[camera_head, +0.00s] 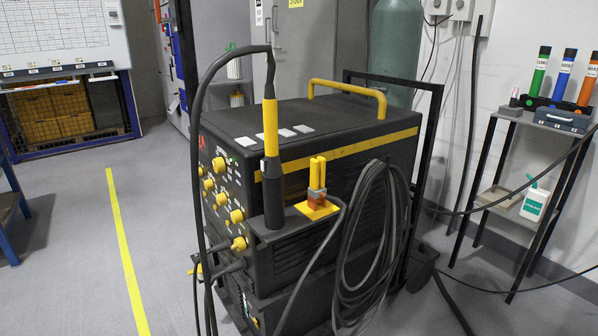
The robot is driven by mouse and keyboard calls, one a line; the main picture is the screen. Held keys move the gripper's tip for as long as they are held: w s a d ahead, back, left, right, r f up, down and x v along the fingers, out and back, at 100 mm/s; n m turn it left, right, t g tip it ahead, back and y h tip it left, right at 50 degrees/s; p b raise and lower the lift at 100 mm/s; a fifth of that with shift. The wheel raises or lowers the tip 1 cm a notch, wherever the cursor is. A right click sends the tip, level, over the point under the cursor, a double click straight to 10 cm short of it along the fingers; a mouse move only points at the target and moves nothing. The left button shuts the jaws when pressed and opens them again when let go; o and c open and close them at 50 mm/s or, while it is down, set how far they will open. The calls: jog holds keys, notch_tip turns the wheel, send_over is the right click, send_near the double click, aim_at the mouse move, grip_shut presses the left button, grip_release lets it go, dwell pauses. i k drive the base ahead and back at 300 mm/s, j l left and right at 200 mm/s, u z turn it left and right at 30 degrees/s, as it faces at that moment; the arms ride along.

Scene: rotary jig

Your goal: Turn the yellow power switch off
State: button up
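A black welding machine (300,120) with a yellow stripe and a yellow top handle stands in the middle of the view. Its front panel, seen at a steep angle on the left side, carries several yellow knobs, such as an upper knob (218,165) and a lower knob (237,216). A yellow piece (239,244) sits lower on the panel beside a cable plug. I cannot tell which of these is the power switch or how it is set. My gripper is not in view.
A black and yellow torch (270,128) stands in a holder at the machine's near corner, its cable looping past the panel. A yellow clamp (317,185) stands beside it. Coiled cables (372,245) hang on the right side. Floor left of the panel is open, with a yellow line (124,250).

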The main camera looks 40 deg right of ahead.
aim_at(240, 245)
jog(key=i+j, duration=0.2)
jog(key=j, duration=0.15)
jog(key=i+j+z, duration=0.1)
jog(key=i+j, duration=0.15)
jog(key=j, duration=0.15)
jog(key=i+j, duration=0.2)
jog(key=j, duration=0.15)
